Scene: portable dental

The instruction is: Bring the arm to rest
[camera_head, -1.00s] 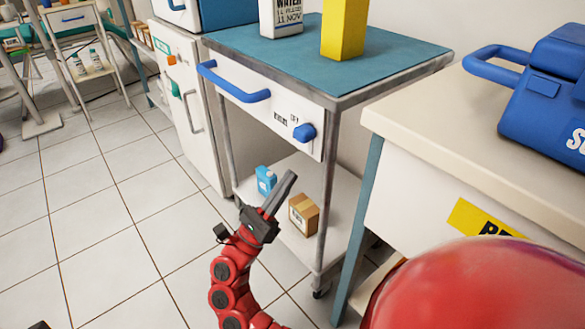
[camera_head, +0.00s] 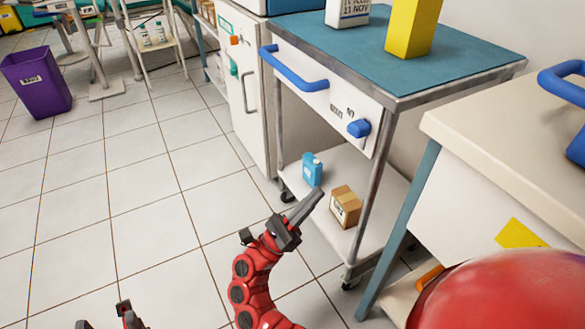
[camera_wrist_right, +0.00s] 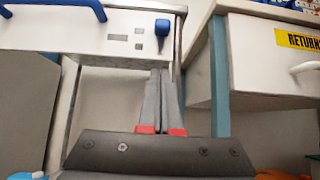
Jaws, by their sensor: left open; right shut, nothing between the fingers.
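My right gripper (camera_head: 319,193) is at the end of the red arm in the middle of the head view. Its grey fingers are shut with nothing between them and point up and right. In that view they overlap the front of the trolley's lower shelf, near a small carton. In the right wrist view the shut fingers (camera_wrist_right: 161,75) point at the trolley's white front, below the blue knob. My left gripper (camera_head: 103,318) only just shows at the bottom left edge of the head view, its two dark tips apart. Most of it is cut off.
A metal trolley (camera_head: 455,80) has a blue drawer handle (camera_head: 293,70) and blue knob (camera_head: 359,128). A blue bottle (camera_head: 312,168) and the carton (camera_head: 345,206) stand on its lower shelf. A cream-topped cabinet (camera_head: 490,130) is at right. A purple bin (camera_head: 38,82) is far left; tiled floor lies clear between.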

